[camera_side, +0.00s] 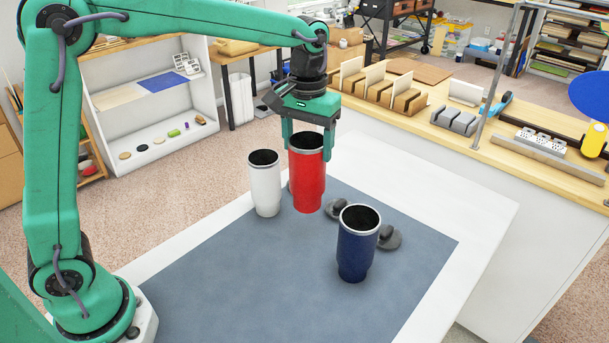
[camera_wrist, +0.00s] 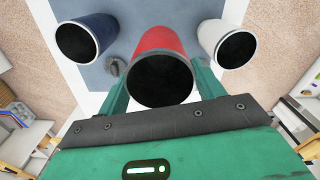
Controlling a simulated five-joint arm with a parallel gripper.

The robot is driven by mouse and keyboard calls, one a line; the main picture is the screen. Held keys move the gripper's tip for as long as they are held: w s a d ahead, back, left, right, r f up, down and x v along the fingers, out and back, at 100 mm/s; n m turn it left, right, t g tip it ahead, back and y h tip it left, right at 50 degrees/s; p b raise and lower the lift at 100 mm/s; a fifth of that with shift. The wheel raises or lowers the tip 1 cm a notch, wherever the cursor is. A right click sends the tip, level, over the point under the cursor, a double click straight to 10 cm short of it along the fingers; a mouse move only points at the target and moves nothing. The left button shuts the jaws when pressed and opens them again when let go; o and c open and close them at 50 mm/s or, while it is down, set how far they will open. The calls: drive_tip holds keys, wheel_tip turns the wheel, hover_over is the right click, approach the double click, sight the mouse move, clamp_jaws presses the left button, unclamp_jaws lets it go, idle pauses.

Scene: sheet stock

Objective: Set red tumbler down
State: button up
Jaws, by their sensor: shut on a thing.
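The red tumbler (camera_side: 307,178) is upright between the fingers of my gripper (camera_side: 308,140), which is shut on it near its rim. In the wrist view the red tumbler (camera_wrist: 161,44) shows its dark open mouth between the two green fingers of my gripper (camera_wrist: 160,90). I cannot tell whether its base touches the grey-blue mat (camera_side: 230,270) or hangs just above it. A white tumbler (camera_side: 265,188) stands close to its left in the side view, and a dark blue tumbler (camera_side: 357,250) stands to its front right.
Two dark grey lids or knobbed discs lie near the blue tumbler; one (camera_side: 390,238) is just behind it. The white table edge (camera_side: 470,200) is right of the mat. A wooden-topped bench (camera_side: 430,125) stands behind. The mat's front left is clear.

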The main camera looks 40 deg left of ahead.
drive_tip(key=shift+s+r, duration=0.1)
drive_tip(key=shift+s+r, duration=0.2)
drive_tip(key=shift+s, duration=0.35)
drive_tip(key=s+a+m, duration=0.2)
drive_tip(key=s, duration=1.5)
drive_tip(key=shift+s+a+r+m, duration=0.25)
drive_tip(key=shift+a+r+m, duration=0.05)
drive_tip(key=shift+r+m, duration=0.1)
drive_tip(key=shift+f, duration=0.1)
drive_tip(key=w+a+f, duration=0.4)
drive_tip(key=a+f, duration=0.6)
drive_tip(key=f, duration=0.1)
drive_tip(key=shift+w+a, duration=0.15)
drive_tip(key=shift+a, duration=0.25)
drive_tip(key=shift+f, duration=0.1)
